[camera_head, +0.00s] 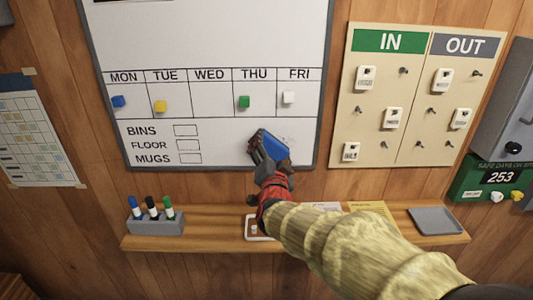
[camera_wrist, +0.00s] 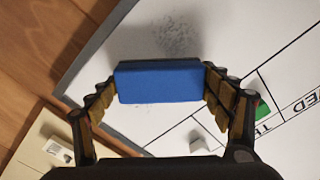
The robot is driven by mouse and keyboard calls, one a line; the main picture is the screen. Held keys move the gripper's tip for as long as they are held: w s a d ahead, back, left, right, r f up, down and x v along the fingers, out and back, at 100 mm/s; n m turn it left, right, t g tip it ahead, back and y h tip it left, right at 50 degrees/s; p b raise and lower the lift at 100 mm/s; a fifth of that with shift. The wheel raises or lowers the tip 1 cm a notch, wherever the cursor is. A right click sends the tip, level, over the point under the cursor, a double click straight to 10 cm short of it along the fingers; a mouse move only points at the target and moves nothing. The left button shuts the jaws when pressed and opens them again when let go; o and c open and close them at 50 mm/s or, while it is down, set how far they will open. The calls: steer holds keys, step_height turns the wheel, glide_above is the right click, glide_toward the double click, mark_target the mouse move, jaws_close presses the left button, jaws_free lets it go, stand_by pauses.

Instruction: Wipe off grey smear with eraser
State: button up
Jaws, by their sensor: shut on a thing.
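My gripper (camera_head: 266,152) is shut on a blue eraser (camera_head: 274,147) in front of the lower right part of the whiteboard (camera_head: 225,125). In the wrist view the eraser (camera_wrist: 158,84) sits level between the two fingers (camera_wrist: 160,78). The grey smear (camera_wrist: 178,36) is a speckled patch on the white surface just beyond the eraser's far edge. In the head view the smear (camera_head: 289,140) shows only faintly beside the eraser, partly hidden by it. I cannot tell whether the eraser touches the board.
Colored magnets, such as a green one (camera_head: 244,102) and a white one (camera_head: 289,97), sit on the board above. Below runs a wooden shelf (camera_head: 330,236) with a marker holder (camera_head: 155,222) and a grey tray (camera_head: 436,220). An IN/OUT board (camera_head: 385,148) hangs at right.

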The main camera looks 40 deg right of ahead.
mark_target(248, 143)
steer(key=shift+s+d+b, duration=0.65)
steer(key=shift+d+b, duration=0.25)
steer(key=shift+d, duration=0.1)
steer(key=shift+s+d, duration=0.7)
steer(key=shift+d, duration=0.3)
steer(key=shift+s+d, duration=0.7)
steer(key=shift+d, duration=0.3)
steer(key=shift+w+a+p, duration=0.35)
steer(key=shift+w+a, duration=0.7)
steer(key=shift+a, duration=0.45)
steer(key=shift+w+a+p, duration=0.3)
steer(key=shift+w+a, duration=0.7)
steer(key=shift+a, duration=0.45)
steer(key=shift+w+a+p, duration=0.35)
steer(key=shift+w+a, duration=0.7)
steer(key=shift+a, duration=0.45)
steer(key=shift+w+a+p, duration=0.2)
steer(key=shift+w+a, duration=0.3)
steer(key=shift+a, duration=0.2)
steer(key=shift+w+a+p, duration=0.15)
steer(key=shift+w+a, duration=0.35)
steer(key=shift+a, duration=0.2)
steer(key=shift+c, duration=0.4)
steer(key=shift+p+v, duration=0.55)
steer(key=shift+v, duration=2.4)
